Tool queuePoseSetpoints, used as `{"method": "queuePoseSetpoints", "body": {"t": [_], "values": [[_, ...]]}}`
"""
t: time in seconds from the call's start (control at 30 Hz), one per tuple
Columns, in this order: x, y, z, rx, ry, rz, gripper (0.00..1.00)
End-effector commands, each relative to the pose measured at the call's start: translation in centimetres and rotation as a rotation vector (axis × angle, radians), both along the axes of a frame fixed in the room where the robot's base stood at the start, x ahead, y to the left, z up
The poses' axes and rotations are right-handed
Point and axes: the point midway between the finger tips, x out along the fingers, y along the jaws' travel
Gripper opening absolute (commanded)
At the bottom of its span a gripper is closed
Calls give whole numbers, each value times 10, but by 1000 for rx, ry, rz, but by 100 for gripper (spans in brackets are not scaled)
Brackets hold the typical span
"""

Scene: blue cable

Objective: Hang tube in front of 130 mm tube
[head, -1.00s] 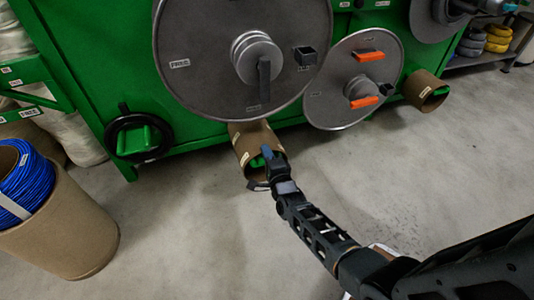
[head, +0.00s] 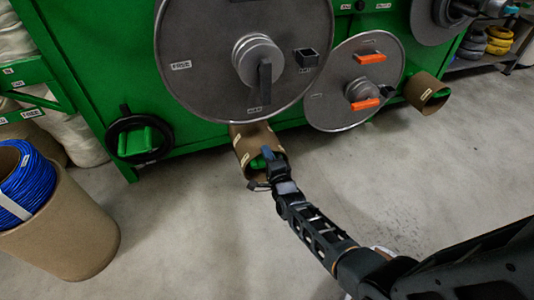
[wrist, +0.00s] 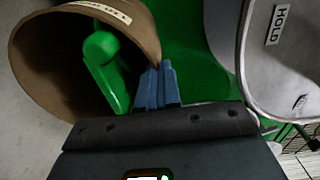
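A brown cardboard tube (head: 243,142) with pale labels is below the large grey disc, in front of the green machine. Its open end faces me, and a green peg (wrist: 105,70) with an upturned end shows inside it, so the tube is around the peg. My gripper (head: 268,158) is at the right side of the tube's open end. In the wrist view its blue fingers (wrist: 157,85) are close together on the tube's rim (wrist: 151,35). Another brown tube (head: 418,86) is at the machine's right side. I cannot read a 130 mm marking.
The large grey disc (head: 205,75) and a smaller disc with orange handles (head: 335,95) stand close above the gripper. A black ring (head: 119,140) hangs on the left. A cardboard drum (head: 70,235) with blue cable (head: 30,185) stands at the left. The middle floor is clear.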

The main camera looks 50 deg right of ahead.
Motion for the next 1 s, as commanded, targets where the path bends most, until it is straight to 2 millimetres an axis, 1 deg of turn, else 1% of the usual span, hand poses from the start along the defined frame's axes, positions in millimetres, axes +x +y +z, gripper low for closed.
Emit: {"method": "queuePoseSetpoints", "body": {"t": [1.0], "values": [[0, 0, -10, -1, -1, 0, 0]]}}
